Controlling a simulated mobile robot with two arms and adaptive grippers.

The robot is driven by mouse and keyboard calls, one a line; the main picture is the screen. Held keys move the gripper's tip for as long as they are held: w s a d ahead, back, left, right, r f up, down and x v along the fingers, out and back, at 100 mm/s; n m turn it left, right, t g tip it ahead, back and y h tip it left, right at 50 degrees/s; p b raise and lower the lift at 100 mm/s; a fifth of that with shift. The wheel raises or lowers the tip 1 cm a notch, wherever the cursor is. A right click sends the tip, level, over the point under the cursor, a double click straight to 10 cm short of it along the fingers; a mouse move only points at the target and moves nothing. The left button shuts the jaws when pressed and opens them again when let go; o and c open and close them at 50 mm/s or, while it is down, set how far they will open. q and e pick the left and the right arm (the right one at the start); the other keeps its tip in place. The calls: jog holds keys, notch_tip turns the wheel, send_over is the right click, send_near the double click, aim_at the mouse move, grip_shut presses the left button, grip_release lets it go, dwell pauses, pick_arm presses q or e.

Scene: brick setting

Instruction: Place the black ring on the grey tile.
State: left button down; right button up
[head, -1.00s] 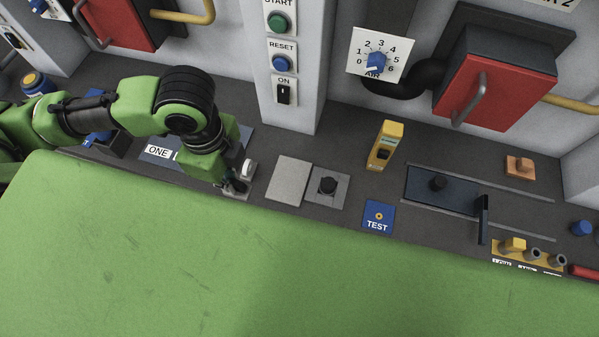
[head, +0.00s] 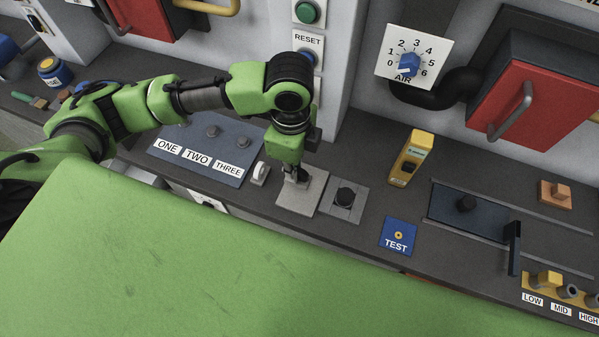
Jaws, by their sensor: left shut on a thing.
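My left gripper (head: 297,180) points down over the grey tile (head: 312,192), a flat light-grey square on the dark bench top. It is shut on a small dark thing, which I take for the black ring; the fingers hide most of it and its shape is hard to make out. The gripper covers the upper left part of the tile. I cannot tell whether the ring touches the tile or hangs just above it. My right gripper is not in view.
Right of the tile is a grey plate with a black knob (head: 345,196). Left is a small pale upright part (head: 260,173) and the ONE-TWO-THREE panel (head: 208,150). A yellow switch box (head: 412,158) and blue TEST plate (head: 398,236) stand farther right.

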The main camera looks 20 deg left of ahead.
aim_at(299, 177)
pick_arm(q)
jog(key=shift+w+d+f, duration=0.3)
jog(key=shift+w+f, duration=0.1)
jog(key=shift+f, duration=0.25)
jog(key=f, duration=0.1)
jog(key=f+p, duration=0.1)
jog(key=f, duration=0.1)
jog(key=shift+w+d, duration=0.15)
jog(key=shift+w, duration=0.05)
jog(key=shift+f, duration=0.4)
jog(key=shift+f, duration=0.1)
jog(key=c, duration=2.2)
grip_release()
notch_tip(299, 177, up, 12)
jog(key=shift+r+b, duration=0.15)
jog(key=shift+b, duration=0.65)
